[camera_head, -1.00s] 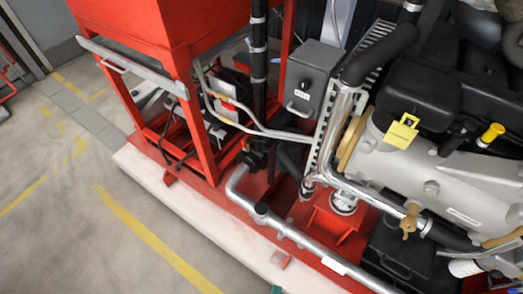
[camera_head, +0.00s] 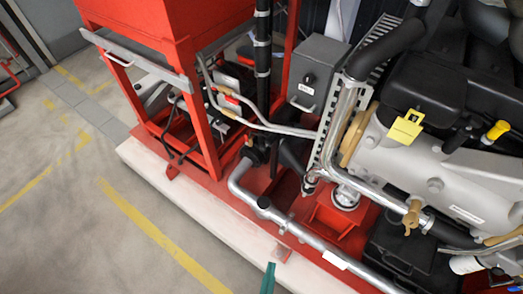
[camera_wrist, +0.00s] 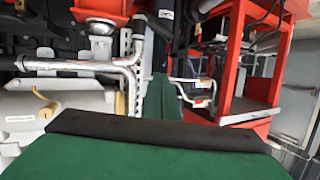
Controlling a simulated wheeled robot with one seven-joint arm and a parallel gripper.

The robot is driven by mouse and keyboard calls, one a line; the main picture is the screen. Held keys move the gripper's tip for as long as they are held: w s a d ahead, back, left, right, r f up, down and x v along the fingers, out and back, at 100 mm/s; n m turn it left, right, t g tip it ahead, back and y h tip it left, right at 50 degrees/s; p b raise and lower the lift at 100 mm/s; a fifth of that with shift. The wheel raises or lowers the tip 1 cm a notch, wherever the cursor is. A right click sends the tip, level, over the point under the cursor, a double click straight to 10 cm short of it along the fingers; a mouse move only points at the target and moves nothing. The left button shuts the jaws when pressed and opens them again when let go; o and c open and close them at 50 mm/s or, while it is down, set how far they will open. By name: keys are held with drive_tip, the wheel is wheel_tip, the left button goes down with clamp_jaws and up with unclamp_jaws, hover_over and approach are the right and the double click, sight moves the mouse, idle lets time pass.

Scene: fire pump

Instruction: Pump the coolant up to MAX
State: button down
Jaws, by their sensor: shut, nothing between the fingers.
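No coolant level gauge or MAX mark can be read in either view, and I cannot tell which part is the coolant pump. The engine (camera_head: 455,175) is a pale grey block with black covers at the right of the head view. It has a yellow tag (camera_head: 406,127), a yellow cap (camera_head: 497,130) and a brass valve (camera_head: 411,213). In the wrist view its pale side (camera_wrist: 55,112) is at the left. My gripper (camera_wrist: 160,118) shows as green fingers, one with a black edge, shut and empty. A green tip of it (camera_head: 268,279) shows at the bottom of the head view.
A red frame (camera_head: 208,130) with a grey bar stands at the left. A grey box (camera_head: 318,72) is beside the engine. Silver pipes (camera_head: 300,232) run along the red base. A pale plinth (camera_head: 195,212) edges it; the concrete floor (camera_head: 75,230) is open at the left.

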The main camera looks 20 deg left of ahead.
sight(264, 149)
drive_tip(key=w+a+f+y, duration=0.1)
drive_tip(key=w+a+f, duration=0.2)
drive_tip(key=w, duration=0.3)
drive_tip(key=w+a+f+g, duration=0.1)
drive_tip(key=w+a+f, duration=0.2)
drive_tip(key=w, duration=0.2)
drive_tip(key=w+a+f+y, duration=0.1)
drive_tip(key=w+a+f, duration=0.2)
drive_tip(key=w, duration=0.3)
drive_tip(key=w+a+g, duration=0.1)
drive_tip(key=w+a, duration=0.3)
drive_tip(key=w, duration=0.5)
drive_tip(key=w+a+n+g+y, duration=0.1)
drive_tip(key=w+a, duration=0.4)
drive_tip(key=w, duration=0.3)
drive_tip(key=shift+w+a+r, duration=0.15)
drive_tip(key=shift+w+r, duration=0.05)
drive_tip(key=shift+w, duration=0.15)
drive_tip(key=shift+w, duration=0.15)
drive_tip(key=w+d, duration=0.3)
drive_tip(key=w, duration=0.5)
drive_tip(key=shift+w+d, duration=0.2)
drive_tip(key=shift+w, duration=0.15)
